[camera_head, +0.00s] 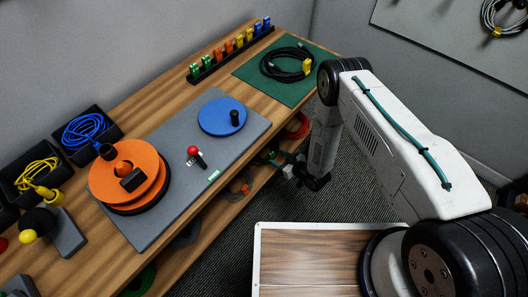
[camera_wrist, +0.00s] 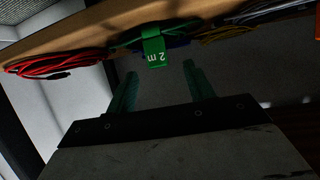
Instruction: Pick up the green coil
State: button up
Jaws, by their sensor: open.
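In the wrist view a green tag (camera_wrist: 153,46) marked "2 m", upside down in the picture, hangs from a shelf edge at top centre. Thin green cable (camera_wrist: 127,41) shows beside it; most of the coil is dark or hidden. My gripper (camera_wrist: 159,69) is open, its two green fingers pointing at the tag with an empty gap between them. The tag lies just beyond the fingertips, apart from them. In the head view my gripper (camera_head: 276,162) is low beside the bench's front edge, at the shelf below; the green coil there is mostly hidden.
A red coil (camera_wrist: 55,64) lies left on the shelf in the wrist view, with yellow cable (camera_wrist: 225,33) to the right. The bench top (camera_head: 150,113) overhangs the shelf. It holds a grey mat (camera_head: 235,150), an orange reel (camera_head: 128,170) and a blue disc (camera_head: 220,116).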

aim_at(272, 153)
jog(key=x, duration=0.7)
jog(key=shift+w+a+r, duration=0.15)
jog(key=shift+w+a, duration=0.05)
jog(key=shift+w, duration=0.15)
jog(key=c, duration=1.1)
